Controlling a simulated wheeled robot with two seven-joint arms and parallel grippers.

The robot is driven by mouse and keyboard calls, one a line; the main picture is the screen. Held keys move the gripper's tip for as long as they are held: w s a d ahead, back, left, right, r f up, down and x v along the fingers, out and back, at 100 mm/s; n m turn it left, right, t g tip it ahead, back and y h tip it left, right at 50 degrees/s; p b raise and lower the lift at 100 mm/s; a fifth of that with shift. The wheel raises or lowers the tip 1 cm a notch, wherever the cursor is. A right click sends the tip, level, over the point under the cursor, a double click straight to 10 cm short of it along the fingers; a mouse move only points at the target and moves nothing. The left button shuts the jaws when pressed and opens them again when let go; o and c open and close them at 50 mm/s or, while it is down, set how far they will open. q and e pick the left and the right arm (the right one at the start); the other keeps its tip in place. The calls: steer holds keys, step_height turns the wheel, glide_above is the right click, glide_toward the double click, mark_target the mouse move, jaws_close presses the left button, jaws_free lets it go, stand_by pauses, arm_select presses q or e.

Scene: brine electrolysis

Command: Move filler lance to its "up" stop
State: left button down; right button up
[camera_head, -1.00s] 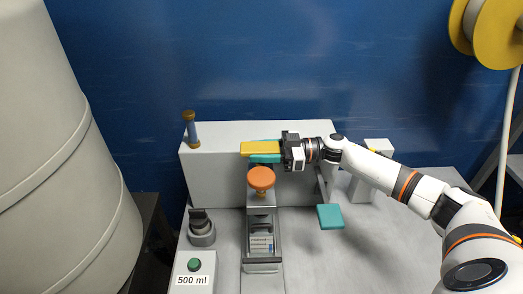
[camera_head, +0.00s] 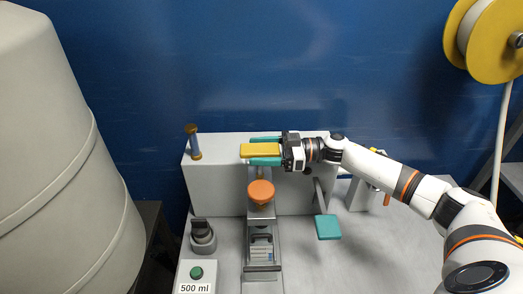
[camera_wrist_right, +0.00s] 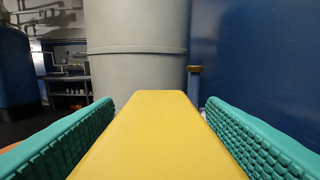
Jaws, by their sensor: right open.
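A yellow bar (camera_head: 260,150), which looks like the filler lance's handle, shows above the grey housing's front, over an orange knob (camera_head: 261,191). My right gripper (camera_head: 264,150) comes from the right, its teal fingers on either side of the bar. In the right wrist view the yellow bar (camera_wrist_right: 155,140) runs forward between the open fingers, with a gap on each side near the tips. The fingers appear not to touch it. The rest of the lance is not clearly told apart from the machine. My left gripper is out of view.
The grey housing (camera_head: 212,175) stands behind the bench top. A blue peg with brown ends (camera_head: 194,142) stands at its left. A black knob (camera_head: 202,235), green button (camera_head: 196,273) and teal pad (camera_head: 328,227) are nearby. A large beige vessel (camera_head: 60,150) fills the left.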

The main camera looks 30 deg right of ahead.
steer(key=b+v, duration=0.4)
steer(key=v, duration=0.8)
